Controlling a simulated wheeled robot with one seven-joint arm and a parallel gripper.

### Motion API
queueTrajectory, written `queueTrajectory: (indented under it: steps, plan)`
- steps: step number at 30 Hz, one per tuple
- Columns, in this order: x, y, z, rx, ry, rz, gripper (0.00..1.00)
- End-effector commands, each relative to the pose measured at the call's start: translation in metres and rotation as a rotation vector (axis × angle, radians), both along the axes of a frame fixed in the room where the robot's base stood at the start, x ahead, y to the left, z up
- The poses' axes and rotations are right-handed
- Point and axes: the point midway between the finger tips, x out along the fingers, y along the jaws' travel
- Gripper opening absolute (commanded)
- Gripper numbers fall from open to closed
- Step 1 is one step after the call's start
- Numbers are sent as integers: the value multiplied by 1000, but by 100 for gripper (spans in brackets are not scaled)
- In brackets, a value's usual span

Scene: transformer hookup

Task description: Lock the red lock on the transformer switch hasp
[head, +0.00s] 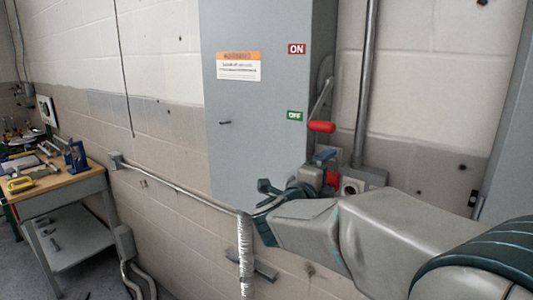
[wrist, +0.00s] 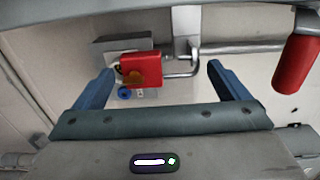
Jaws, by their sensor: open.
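The red lock (wrist: 140,69) lies sideways between my gripper's fingers in the wrist view, nearer the left finger. Its metal shackle (wrist: 184,72) extends right, by the grey hasp tab (wrist: 186,44). I cannot tell whether the shackle is through the hasp or closed. In the head view the red lock (head: 333,178) is just right of my gripper (head: 295,171), partly hidden. My gripper (wrist: 161,68) is open, its blue fingers apart from the lock. The transformer switch's red handle (head: 321,127) points down near the green OFF label (head: 295,115); it also shows in the wrist view (wrist: 296,62).
The grey transformer cabinet (head: 258,130) stands behind my gripper. A vertical conduit (head: 365,80) and a grey box (head: 362,178) are close on the right. A workbench (head: 60,178) with tools stands at the far left.

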Motion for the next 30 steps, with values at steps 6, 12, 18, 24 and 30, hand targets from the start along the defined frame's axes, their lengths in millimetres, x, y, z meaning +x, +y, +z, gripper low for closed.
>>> queueTrajectory:
  steps: [6,12,18,24,30]
  plan:
    - [-15,11,1,-3,-2,2,95]
    - [-28,21,1,-2,-5,2,95]
    - [-41,30,1,-2,-3,3,95]
    - [-46,34,1,-1,-2,1,95]
    - [-58,43,1,-1,-5,3,95]
